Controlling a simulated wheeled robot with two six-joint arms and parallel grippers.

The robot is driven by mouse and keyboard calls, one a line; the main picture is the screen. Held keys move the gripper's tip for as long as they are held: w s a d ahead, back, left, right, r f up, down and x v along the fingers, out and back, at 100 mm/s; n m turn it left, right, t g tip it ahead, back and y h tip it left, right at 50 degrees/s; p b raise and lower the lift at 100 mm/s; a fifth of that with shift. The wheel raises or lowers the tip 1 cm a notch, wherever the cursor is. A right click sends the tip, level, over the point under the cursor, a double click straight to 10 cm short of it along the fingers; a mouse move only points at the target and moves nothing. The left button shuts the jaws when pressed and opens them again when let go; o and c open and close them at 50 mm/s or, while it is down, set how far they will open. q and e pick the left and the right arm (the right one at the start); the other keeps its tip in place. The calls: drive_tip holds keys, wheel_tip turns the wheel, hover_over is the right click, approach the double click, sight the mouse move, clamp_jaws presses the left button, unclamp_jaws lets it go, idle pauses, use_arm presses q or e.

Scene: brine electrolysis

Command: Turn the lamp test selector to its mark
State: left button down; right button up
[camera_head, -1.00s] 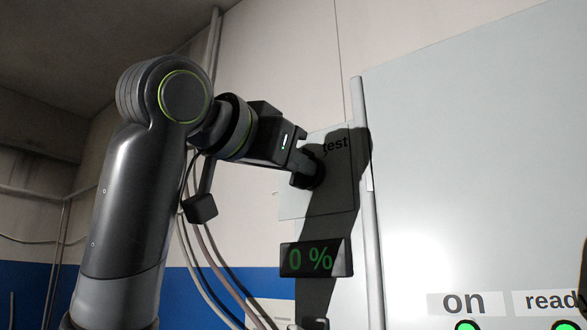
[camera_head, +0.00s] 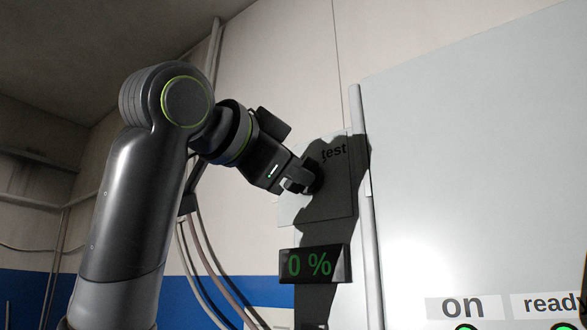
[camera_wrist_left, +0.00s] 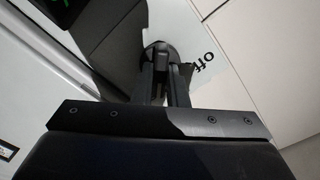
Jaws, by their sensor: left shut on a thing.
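The lamp test selector is a dark round knob (camera_head: 314,180) on a pale plate (camera_head: 338,203) marked "test", left of the white cabinet panel. My left gripper (camera_head: 303,181) is shut on the knob, and its wrist is rolled at a slant. In the left wrist view the two fingers (camera_wrist_left: 163,85) close on the dark knob (camera_wrist_left: 160,52), with the word "off" (camera_wrist_left: 202,66) to its right. The fingers hide part of the knob, and I cannot make out its pointer. My right gripper is not in view.
A dark display (camera_head: 314,264) below the plate reads "0 %". A vertical pale rail (camera_head: 365,220) stands right of the plate. Labels "on" (camera_head: 462,307) and "ready" (camera_head: 550,304) sit above green lamps at lower right. Hoses (camera_head: 207,277) hang behind my arm.

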use_arm(q)
drive_tip(key=c, duration=1.4)
unclamp_jaws()
drive_tip(key=shift+c, duration=0.2)
drive_tip(key=b+v, duration=0.7)
drive_tip(key=v, duration=1)
drive_tip(key=shift+s+a, duration=0.15)
